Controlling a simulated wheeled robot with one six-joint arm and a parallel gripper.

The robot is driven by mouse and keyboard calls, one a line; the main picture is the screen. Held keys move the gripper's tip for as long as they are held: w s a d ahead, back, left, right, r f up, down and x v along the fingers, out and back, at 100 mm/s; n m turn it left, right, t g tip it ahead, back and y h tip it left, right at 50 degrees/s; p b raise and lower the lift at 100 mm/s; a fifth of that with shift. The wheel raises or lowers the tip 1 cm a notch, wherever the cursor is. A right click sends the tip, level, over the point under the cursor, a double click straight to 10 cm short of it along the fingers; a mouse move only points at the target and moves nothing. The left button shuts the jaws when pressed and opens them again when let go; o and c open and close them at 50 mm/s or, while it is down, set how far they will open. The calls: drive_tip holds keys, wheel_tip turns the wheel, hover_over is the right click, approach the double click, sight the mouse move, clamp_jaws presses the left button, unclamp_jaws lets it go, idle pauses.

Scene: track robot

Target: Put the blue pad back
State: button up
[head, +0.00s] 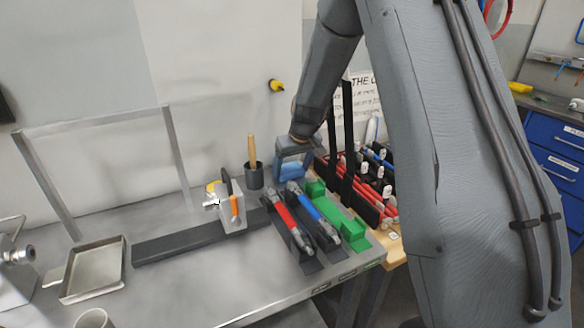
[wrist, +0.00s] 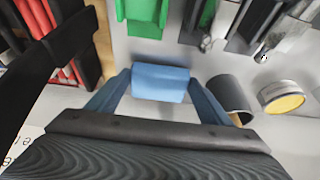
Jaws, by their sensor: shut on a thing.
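The blue pad (wrist: 160,82) is a small blue block in the middle of the wrist view. My gripper (wrist: 157,84) is shut on it, with one blue finger at each side. In the head view my gripper (head: 292,155) hangs at the back of the grey bench, just right of the dark cup, with the blue pad (head: 289,173) at its lower end. The pad appears to be above the bench top, but the gap beneath it is hard to judge. A green holder (head: 332,215) with raised end blocks lies in front and to the right; it also shows in the wrist view (wrist: 145,15).
The dark cup (head: 254,178) with a wooden-handled tool stands close left of my gripper. Red-handled (head: 283,217) and blue-handled (head: 316,207) tools lie in front. A black rack (head: 347,150) stands close right. Bare bench (head: 200,270) lies at the front left.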

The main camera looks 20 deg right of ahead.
drive_tip(key=shift+f, duration=0.1)
drive_tip(key=o, duration=1.1)
drive_tip(key=shift+r, duration=0.4)
drive_tip(key=b+v, duration=0.1)
drive_tip(key=v, duration=1)
drive_tip(key=shift+r+b, duration=0.2)
drive_tip(key=shift+b, duration=0.2)
drive_tip(key=shift+s+d, duration=0.1)
drive_tip(key=shift+s, duration=0.05)
drive_tip(key=shift+s, duration=0.1)
